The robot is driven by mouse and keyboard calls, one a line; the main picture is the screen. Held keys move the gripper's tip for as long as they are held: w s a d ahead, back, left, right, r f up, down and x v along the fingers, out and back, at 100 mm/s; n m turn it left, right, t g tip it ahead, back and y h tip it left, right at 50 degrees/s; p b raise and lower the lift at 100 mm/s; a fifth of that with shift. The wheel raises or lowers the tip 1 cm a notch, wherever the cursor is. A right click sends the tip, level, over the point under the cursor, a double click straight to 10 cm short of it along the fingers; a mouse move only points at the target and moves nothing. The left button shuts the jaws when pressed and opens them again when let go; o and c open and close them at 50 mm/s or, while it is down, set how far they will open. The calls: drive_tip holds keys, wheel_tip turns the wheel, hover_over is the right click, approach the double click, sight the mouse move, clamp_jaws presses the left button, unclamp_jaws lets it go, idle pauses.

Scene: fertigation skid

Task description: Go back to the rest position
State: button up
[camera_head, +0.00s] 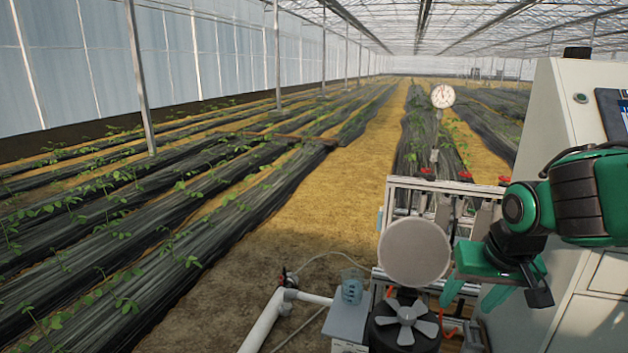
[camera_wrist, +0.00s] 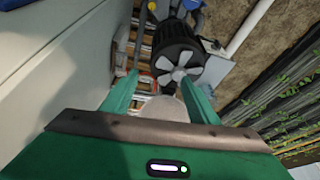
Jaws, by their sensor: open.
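My gripper (camera_head: 480,290) is at the right in the head view, in front of the cabinet and to the right of the round grey disc. Its green fingers point down. In the wrist view my gripper (camera_wrist: 158,95) shows its two fingers spread apart, with nothing held between them. A pale round disc (camera_wrist: 165,108) shows beyond the fingers there. I cannot tell the distance between the fingers and the disc.
A light cabinet (camera_head: 560,120) stands at the right. The skid has a grey disc (camera_head: 414,252), a black motor with a fan (camera_head: 405,325), a pressure gauge (camera_head: 442,96), red-handled valves (camera_head: 465,175), a white pipe (camera_head: 265,322) and a blue beaker (camera_head: 352,286). Crop rows lie left.

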drive_tip(key=s+d+f+m+g, duration=0.1)
drive_tip(key=s+d+m+g, duration=0.1)
drive_tip(key=s+d, duration=0.4)
drive_tip(key=s+d+f+m+g, duration=0.1)
drive_tip(key=s+d, duration=0.4)
drive_tip(key=s, duration=0.7)
drive_tip(key=shift+s+d+m+g, duration=0.15)
drive_tip(key=shift+d+m+g, duration=0.2)
drive_tip(key=shift+m+g, duration=0.3)
drive_tip(key=shift+w+f, duration=0.2)
drive_tip(key=shift+w, duration=0.45)
